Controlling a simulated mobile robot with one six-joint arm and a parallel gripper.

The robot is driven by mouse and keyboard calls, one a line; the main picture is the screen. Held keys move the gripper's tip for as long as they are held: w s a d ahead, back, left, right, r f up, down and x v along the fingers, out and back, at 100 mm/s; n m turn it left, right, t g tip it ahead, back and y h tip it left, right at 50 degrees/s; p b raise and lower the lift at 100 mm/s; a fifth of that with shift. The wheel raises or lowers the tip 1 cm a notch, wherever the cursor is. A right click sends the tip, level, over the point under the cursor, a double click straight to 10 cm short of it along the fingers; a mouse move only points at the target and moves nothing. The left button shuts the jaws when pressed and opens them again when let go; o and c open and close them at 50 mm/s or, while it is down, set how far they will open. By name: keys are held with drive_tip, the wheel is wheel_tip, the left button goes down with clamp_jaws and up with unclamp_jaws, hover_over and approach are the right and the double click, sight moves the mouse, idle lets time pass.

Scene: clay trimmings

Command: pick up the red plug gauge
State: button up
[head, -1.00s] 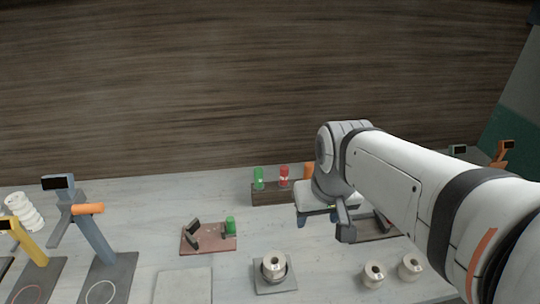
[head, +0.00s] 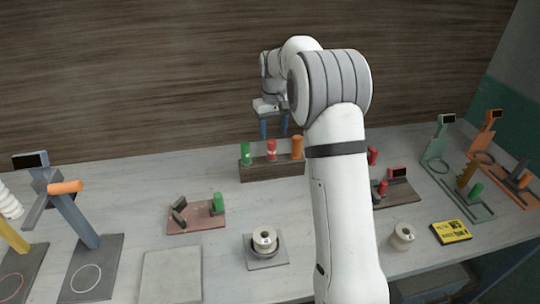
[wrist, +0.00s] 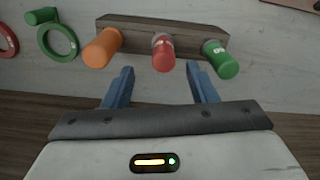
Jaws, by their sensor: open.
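The red plug gauge (head: 272,150) stands in the middle of a dark wooden rack (head: 272,171), between a green plug (head: 246,154) and an orange plug (head: 297,147). My gripper (head: 273,134) is open and empty above and behind the rack. Its two blue fingers are spread. In the wrist view, the red plug gauge (wrist: 163,52) shows between and just beyond the fingertips, with the orange plug (wrist: 102,48) to its left and the green plug (wrist: 221,60) to its right. No finger visibly touches the gauge.
A red-brown plate with a green plug (head: 218,203) and a cup with a spool (head: 265,241) stand nearer. Another red plug (head: 372,156) shows right of my arm, by a dark fixture (head: 402,192). Bare table lies around the rack's front.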

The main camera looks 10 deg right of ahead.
sight(272, 149)
drive_tip(key=f, duration=0.4)
drive_tip(key=f+p, duration=0.1)
drive_tip(key=f, duration=0.3)
drive_tip(key=shift+w+a, duration=0.1)
drive_tip(key=shift+a, duration=0.1)
drive_tip(key=c, duration=1.1)
drive_tip(key=shift+r, duration=0.1)
